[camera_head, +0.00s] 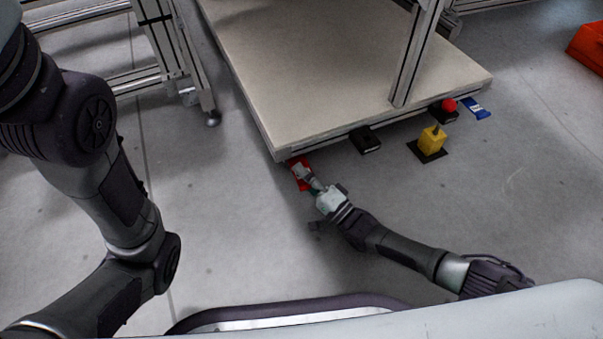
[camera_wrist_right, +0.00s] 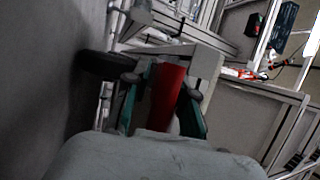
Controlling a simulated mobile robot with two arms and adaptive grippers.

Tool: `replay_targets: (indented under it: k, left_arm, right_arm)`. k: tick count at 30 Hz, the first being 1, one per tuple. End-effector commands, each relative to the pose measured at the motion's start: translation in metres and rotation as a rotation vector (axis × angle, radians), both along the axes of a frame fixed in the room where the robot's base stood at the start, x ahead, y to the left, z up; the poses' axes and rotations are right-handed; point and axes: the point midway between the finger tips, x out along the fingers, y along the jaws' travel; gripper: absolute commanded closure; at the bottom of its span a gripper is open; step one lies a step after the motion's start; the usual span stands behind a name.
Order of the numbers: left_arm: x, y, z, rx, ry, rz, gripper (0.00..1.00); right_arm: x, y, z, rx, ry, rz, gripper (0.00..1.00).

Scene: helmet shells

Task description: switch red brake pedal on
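The red brake pedal (camera_head: 299,173) is at the front left corner of the low platform, near the floor. My right gripper (camera_head: 310,180) is right at it and covers part of it in the head view. In the right wrist view, the red pedal (camera_wrist_right: 166,95) shows between the two green-sided fingers of my right gripper (camera_wrist_right: 163,90). The fingers stand apart, with a gap on the pedal's left side; whether the right finger touches it I cannot tell. The head view does not show clearly whether the pedal is pressed. My left arm is at the left, its gripper out of view.
The beige platform (camera_head: 330,85) fills the upper middle, with an upright metal post (camera_head: 416,55). Along its front edge are a black pedal (camera_head: 365,140), a yellow device (camera_head: 432,139), a red button (camera_head: 449,105) and a blue pedal (camera_head: 476,108). Open floor lies in front.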

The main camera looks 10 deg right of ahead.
Motion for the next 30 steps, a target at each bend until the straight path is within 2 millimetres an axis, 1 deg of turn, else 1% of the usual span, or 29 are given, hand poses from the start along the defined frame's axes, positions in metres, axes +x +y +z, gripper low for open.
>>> replay_targets:
  k: [8,13,17,24,30]
  left_arm:
    - [0.001,0.0,0.0,-0.001,0.005,-0.001,0.6]
    - [0.001,0.0,0.0,-0.002,0.004,-0.001,0.6]
    - [0.0,0.0,0.0,-0.001,0.003,-0.001,0.6]
    - [0.0,0.0,0.0,-0.001,0.001,0.0,0.6]
    - [0.0,0.0,0.0,0.0,0.0,0.0,0.6]
  right_arm:
    - [-0.001,0.0,0.0,0.002,0.001,0.001,0.71]
    - [-0.011,-0.01,-0.004,0.0,0.002,-0.001,0.71]
    - [-0.03,-0.027,-0.004,0.0,0.004,0.0,0.71]
    - [-0.071,-0.062,-0.004,-0.001,0.002,0.001,0.71]
    - [-0.092,-0.081,-0.003,0.0,0.0,0.0,0.71]
